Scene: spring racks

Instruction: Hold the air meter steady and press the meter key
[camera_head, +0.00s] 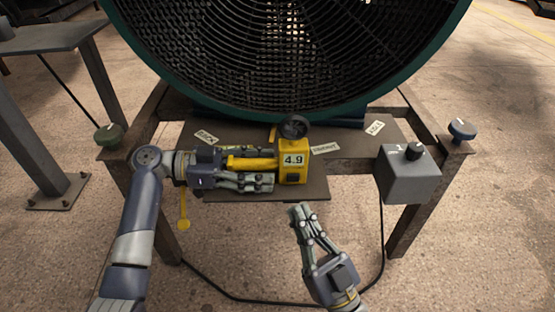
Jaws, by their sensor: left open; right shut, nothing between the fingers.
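The yellow air meter (293,168) stands on the dark shelf in front of the large fan. Its display reads 4.9, and a round black head sits on top of it. A yellow handle (250,163) sticks out from the meter to the left. My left gripper (266,166) is open, with one finger above and one below this handle. I cannot tell whether the fingers touch it. My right gripper (300,210) is shut and empty, just below the shelf's front edge and apart from the meter. I cannot make out the meter key for certain.
The big fan (290,50) with a green rim fills the back. A grey box (408,176) with a black knob is on the right of the stand. Paper labels (326,148) lie on the shelf (318,190). A black cable (230,296) runs along the floor.

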